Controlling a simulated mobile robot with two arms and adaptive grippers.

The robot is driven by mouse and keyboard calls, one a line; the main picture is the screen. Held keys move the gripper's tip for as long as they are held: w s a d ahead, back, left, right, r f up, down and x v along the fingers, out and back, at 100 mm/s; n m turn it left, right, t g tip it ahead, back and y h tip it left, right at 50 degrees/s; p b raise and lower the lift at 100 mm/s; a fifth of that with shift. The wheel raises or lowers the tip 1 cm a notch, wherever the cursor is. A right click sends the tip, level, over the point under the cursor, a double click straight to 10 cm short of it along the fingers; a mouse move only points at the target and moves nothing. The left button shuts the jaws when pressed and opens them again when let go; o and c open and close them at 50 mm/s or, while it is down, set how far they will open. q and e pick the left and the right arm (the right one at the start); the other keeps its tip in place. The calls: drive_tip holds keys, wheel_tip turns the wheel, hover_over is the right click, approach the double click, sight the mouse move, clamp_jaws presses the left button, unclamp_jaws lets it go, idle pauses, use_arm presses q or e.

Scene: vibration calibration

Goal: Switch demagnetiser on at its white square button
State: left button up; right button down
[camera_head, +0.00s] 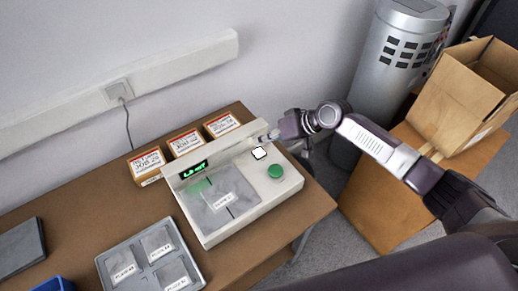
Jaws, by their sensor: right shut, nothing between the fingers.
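The demagnetiser (285,194) is a cream-coloured unit on the brown table, with a lit green display (194,170) on its raised back part. Its white square button (259,153) has a dark outline and sits on the right part of the top, behind a round green button (276,171). My right gripper (267,138) is shut and empty, just behind and slightly right of the white button. Its tips look close to the housing; whether they touch it I cannot tell. The white button is uncovered. My left gripper is not in view.
A labelled grey plate (222,198) lies on the demagnetiser. Several labelled boxes (186,143) stand behind it. A grey tray (109,265) with labelled plates is at the front left. An open cardboard box (455,105) and a grey cylinder (397,60) stand at right.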

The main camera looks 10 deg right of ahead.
wheel_tip(320, 180, up, 3)
drive_tip(key=shift+f+p, duration=0.2)
drive_tip(key=shift+p, duration=0.65)
